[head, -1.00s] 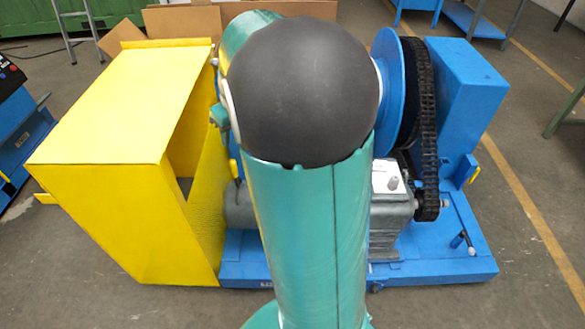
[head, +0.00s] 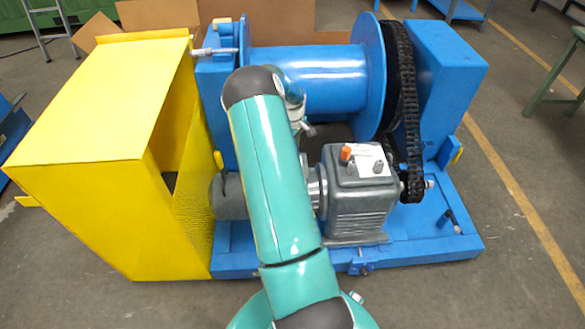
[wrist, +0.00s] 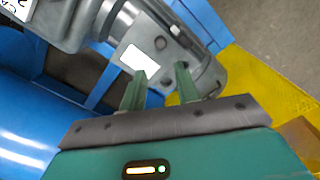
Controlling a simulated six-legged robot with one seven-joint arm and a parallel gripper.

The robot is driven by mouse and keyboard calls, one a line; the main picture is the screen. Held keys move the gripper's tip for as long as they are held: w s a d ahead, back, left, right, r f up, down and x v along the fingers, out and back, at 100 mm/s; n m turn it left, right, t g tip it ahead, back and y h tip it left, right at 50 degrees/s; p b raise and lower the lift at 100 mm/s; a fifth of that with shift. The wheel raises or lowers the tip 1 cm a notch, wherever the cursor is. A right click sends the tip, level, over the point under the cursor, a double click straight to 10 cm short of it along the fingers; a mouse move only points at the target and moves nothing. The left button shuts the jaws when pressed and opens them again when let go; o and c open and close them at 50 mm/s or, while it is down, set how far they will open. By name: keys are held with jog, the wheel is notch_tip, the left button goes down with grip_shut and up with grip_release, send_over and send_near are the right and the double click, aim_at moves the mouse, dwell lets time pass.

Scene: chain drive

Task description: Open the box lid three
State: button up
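No lid marked three can be made out. A grey gearbox (head: 358,205) sits on the blue base, with an orange knob (head: 345,154), a grey knob and a white label on its flat top. A grey motor (head: 230,197) lies left of it, partly behind my arm. In the wrist view, my gripper (wrist: 160,70) has its two green fingers apart with nothing between them. They point at the grey motor (wrist: 178,55), over or beside a white plate (wrist: 139,58) on it. Contact cannot be judged.
A large yellow housing (head: 100,120) stands at the left. A blue drum (head: 320,75) lies behind the motor and gearbox. A black chain (head: 405,100) runs down at the right. A blue block (head: 440,85) stands beyond it.

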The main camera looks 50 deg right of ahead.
notch_tip(320, 180, down, 12)
jog(key=shift+f, duration=0.2)
grip_shut()
